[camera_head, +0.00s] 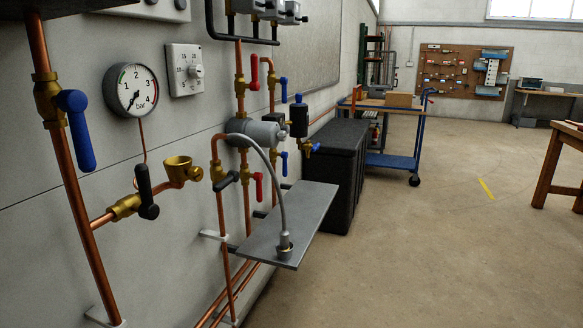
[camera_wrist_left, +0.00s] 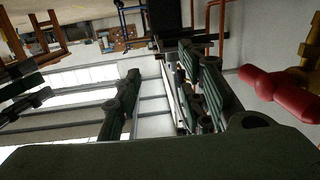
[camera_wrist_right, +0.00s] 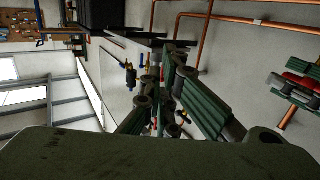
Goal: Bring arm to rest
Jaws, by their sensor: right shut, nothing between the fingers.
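Neither of my grippers shows in the head view. In the left wrist view my left gripper (camera_wrist_left: 158,72) has its green-padded fingers apart, with nothing seen between them. A red handle (camera_wrist_left: 282,95) is close by on the right, outside the fingers; I cannot tell whether it touches. In the right wrist view my right gripper (camera_wrist_right: 163,75) is shut and empty, its fingers close together. Other green-padded finger parts, which look like my left gripper, show at the right edge there, with a red piece (camera_wrist_right: 300,82) among them.
The pipe wall at left carries a gauge (camera_head: 131,89), a blue lever (camera_head: 76,128), a black lever (camera_head: 147,192) and several other valves. A grey shelf (camera_head: 300,222) juts out, with a hose end on it. A black bin (camera_head: 337,165) stands beyond.

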